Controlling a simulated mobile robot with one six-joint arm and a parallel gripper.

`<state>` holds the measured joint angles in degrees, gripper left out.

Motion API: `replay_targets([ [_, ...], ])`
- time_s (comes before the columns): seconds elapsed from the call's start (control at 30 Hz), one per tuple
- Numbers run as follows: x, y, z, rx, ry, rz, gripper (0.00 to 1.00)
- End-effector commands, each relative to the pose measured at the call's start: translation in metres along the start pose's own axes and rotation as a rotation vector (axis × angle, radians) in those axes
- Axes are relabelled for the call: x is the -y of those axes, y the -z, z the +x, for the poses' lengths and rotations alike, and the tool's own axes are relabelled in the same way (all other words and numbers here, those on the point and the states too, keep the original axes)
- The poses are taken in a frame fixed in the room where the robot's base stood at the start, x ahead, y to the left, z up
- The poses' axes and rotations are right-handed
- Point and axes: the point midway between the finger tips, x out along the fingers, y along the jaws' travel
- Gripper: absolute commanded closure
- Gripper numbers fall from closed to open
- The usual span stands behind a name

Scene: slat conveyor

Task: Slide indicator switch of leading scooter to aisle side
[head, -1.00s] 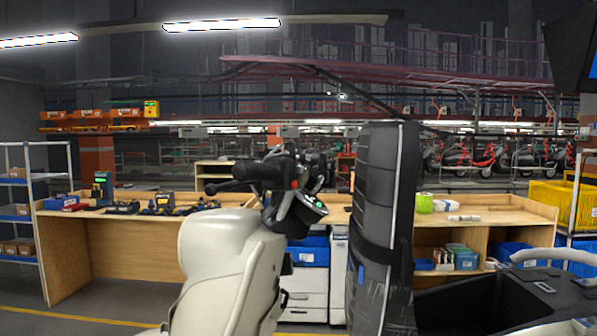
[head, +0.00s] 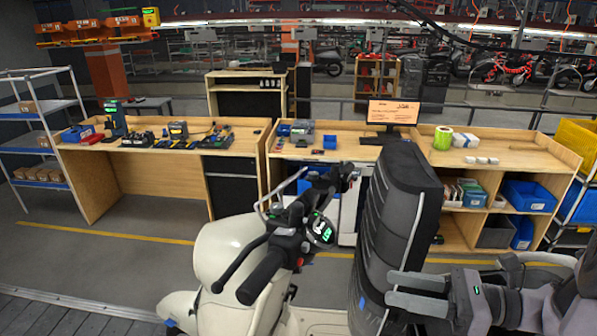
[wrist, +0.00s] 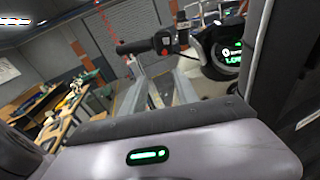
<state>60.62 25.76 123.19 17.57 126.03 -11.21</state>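The cream scooter (head: 225,250) stands in front, its black handlebar grip (head: 262,277) pointing towards me. A round display (head: 321,230) glows green at the handlebar's middle. In the wrist view a grip (wrist: 135,47) and a switch housing with a red button (wrist: 165,41) show at the top, beside the lit display (wrist: 230,52). The indicator switch is too small to tell apart. My gripper (head: 405,291) is at lower right in the head view, fingers pointing left and parted, with nothing seen between them. It is right of the handlebar, apart from it.
A tall black padded column (head: 400,220) stands between the handlebar and most of my gripper. Workbenches with tools (head: 160,150) and a monitor (head: 395,112) stand behind. A wire shelf (head: 45,140) is at left. Floor before the left bench is clear.

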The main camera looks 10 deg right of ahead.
Motion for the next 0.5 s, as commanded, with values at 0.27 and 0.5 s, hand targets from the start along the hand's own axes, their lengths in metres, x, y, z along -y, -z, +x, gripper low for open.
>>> replay_targets([
  [0.27, 0.015, -0.016, 0.006, 0.088, 0.065, 0.057, 0.64],
  [0.5, 0.019, -0.023, 0.080, 0.084, 0.060, 0.057, 0.64],
])
